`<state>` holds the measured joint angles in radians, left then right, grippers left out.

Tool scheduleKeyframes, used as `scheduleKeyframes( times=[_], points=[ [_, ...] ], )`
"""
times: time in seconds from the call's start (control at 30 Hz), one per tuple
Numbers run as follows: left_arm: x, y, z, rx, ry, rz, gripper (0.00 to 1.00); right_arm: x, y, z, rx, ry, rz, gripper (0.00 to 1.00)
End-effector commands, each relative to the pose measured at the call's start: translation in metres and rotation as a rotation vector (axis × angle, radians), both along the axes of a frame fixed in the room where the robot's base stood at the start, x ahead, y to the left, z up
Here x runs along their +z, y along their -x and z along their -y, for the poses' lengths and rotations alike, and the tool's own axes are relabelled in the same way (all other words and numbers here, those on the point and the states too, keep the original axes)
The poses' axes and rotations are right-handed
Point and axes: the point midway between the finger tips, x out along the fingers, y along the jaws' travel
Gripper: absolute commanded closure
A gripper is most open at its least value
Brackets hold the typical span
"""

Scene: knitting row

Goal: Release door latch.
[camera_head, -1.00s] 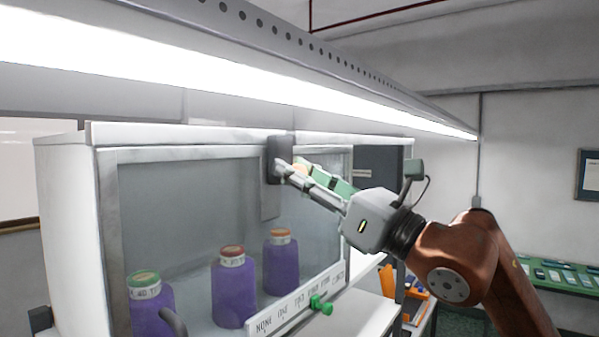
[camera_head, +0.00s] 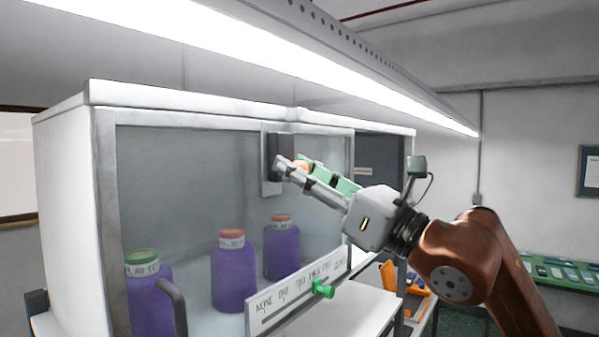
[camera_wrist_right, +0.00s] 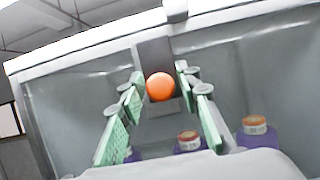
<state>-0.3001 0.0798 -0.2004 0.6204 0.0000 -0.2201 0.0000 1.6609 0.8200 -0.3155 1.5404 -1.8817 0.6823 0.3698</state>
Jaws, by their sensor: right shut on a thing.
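The cabinet door (camera_head: 190,195) is a large clear pane in a grey frame. Near its upper right is the latch, a dark grey block (camera_head: 281,146) on a pale grey upright plate (camera_head: 266,180). An orange ball knob (camera_wrist_right: 160,86) stands out from the latch in the right wrist view. My right gripper (camera_head: 292,164) is shut on this knob, with one green-padded finger on each side. In the head view the fingers partly hide the knob. The door looks closed. My left gripper is not in view.
A curved dark handle (camera_head: 174,300) is at the lower left. A lettered white strip (camera_head: 296,300) and a green knob (camera_head: 323,289) are at the front. A long lamp (camera_head: 260,70) hangs above the cabinet.

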Motion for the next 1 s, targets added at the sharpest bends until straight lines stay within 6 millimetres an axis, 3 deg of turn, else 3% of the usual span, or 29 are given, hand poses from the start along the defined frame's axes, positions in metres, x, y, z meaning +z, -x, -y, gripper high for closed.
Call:
scheduleKeyframes(
  times=[0.1,0.13,0.2,0.63,1.0],
  points=[
    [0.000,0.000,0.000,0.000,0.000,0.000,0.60,-0.005,-0.001,-0.003,0.002,0.010,-0.009,1.00],
    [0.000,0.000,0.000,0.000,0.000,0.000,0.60,-0.005,-0.001,-0.003,0.002,0.010,-0.009,0.68],
    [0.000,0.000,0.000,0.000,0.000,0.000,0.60,-0.005,-0.002,-0.003,0.002,0.010,-0.009,0.63],
    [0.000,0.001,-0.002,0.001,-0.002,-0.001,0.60,-0.008,0.005,0.006,0.002,0.006,-0.006,0.61],
    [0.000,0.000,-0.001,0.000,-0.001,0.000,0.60,-0.037,0.043,0.062,-0.002,0.008,-0.007,0.61]
  ],
)
